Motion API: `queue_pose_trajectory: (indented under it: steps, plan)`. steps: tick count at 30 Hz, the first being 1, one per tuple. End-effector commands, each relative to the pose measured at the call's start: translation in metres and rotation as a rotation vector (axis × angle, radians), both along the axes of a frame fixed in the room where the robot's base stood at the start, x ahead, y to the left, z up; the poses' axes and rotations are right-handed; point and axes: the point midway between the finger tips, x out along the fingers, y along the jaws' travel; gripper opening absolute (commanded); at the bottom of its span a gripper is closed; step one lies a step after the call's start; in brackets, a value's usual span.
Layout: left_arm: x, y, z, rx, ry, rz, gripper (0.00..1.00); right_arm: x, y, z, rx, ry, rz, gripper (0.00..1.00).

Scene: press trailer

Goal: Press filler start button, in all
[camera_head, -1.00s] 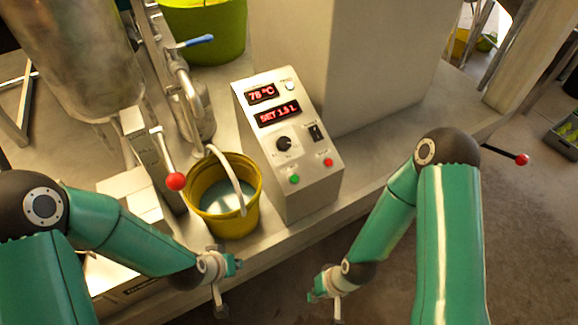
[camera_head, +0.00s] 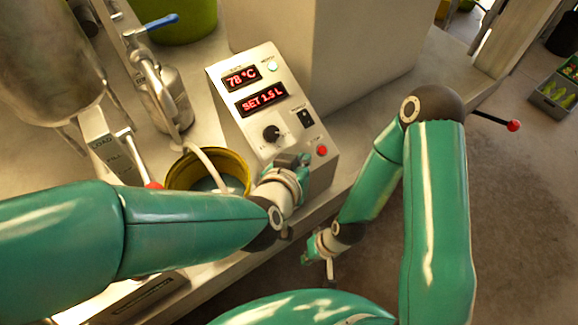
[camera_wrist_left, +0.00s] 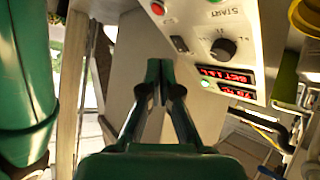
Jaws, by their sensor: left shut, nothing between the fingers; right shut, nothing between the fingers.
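The filler's control box (camera_head: 240,119) shows red readouts of 78 °C and SET 1.5 L. It has a black knob (camera_head: 271,133), a black switch (camera_head: 306,118) and a red button (camera_head: 321,150). My left gripper (camera_head: 291,161) is shut and empty, over the lower part of the panel, hiding the green button in the head view. In the left wrist view, the green start button (camera_wrist_left: 215,1) is at the top edge above the word START, with the red button (camera_wrist_left: 157,8) beside it. The shut fingertips (camera_wrist_left: 160,66) appear below them. My right gripper (camera_head: 316,247) is shut, low before the bench.
A yellow bucket (camera_head: 180,174) stands under a curved spout, left of the box and partly behind my left arm. A red-knobbed lever is close to that arm. A blue-handled valve (camera_head: 161,21) is behind. The floor at right is open, with a crate (camera_head: 551,99) farther back.

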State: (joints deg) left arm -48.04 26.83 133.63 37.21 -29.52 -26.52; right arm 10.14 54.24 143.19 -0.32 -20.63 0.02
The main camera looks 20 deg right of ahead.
Motion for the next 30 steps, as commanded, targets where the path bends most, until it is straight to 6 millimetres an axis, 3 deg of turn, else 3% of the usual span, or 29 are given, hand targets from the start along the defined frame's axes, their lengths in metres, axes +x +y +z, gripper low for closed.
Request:
queue_pose_trajectory:
  steps: [8, 21, 30]
  plan:
    - [0.007, 0.005, -0.015, 0.001, 0.000, 0.008, 0.00, 0.000, 0.000, -0.016, 0.000, 0.000, 0.000, 0.00]
    - [0.031, 0.015, -0.066, 0.001, 0.001, 0.009, 0.00, 0.000, 0.000, -0.069, 0.000, 0.000, 0.000, 0.00]
    - [0.040, 0.018, -0.079, 0.001, 0.000, 0.009, 0.00, 0.000, 0.000, -0.081, 0.000, 0.000, 0.000, 0.00]
